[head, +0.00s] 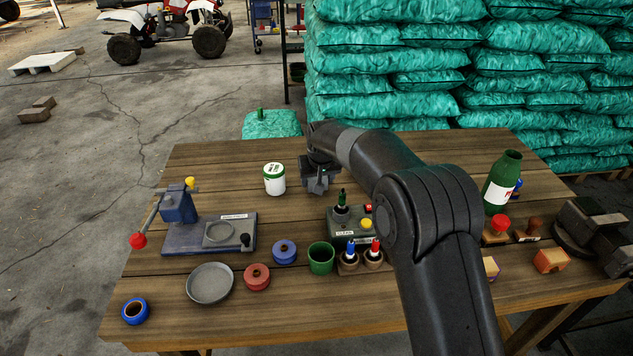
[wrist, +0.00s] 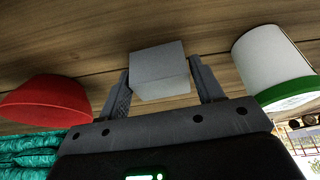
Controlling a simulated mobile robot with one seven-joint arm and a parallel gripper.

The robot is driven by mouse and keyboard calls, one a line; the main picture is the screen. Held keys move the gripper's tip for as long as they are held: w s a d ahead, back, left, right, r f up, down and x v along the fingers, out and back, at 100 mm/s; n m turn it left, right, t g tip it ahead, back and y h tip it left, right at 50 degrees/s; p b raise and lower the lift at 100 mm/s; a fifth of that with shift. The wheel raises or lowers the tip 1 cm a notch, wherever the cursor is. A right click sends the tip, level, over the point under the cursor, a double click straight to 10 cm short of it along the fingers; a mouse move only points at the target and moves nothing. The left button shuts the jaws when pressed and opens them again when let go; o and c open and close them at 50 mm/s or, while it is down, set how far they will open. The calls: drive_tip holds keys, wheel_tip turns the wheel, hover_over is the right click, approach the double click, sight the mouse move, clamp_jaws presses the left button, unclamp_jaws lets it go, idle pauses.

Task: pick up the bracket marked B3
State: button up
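My gripper (head: 318,184) is low over the back middle of the table, to the right of a white jar with a green lid (head: 274,179). In the wrist view, a plain grey block-like piece (wrist: 160,70) sits between my two fingertips. The fingers appear to touch it on both sides. I see no B3 mark on its visible faces, so I cannot tell whether it is the bracket. In the head view my gripper largely hides it. Whether it touches the table is unclear.
The jar also stands close by at right in the wrist view (wrist: 275,65); a red rounded thing (wrist: 48,100) is at left. A green box with buttons (head: 350,228), a blue press (head: 180,205), a green bottle (head: 502,182) and a dark vise (head: 590,230) stand around the wooden table (head: 240,310).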

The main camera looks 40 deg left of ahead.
drive_tip(key=c, duration=0.7)
drive_tip(key=shift+o, duration=0.2)
drive_tip(key=shift+r, duration=0.15)
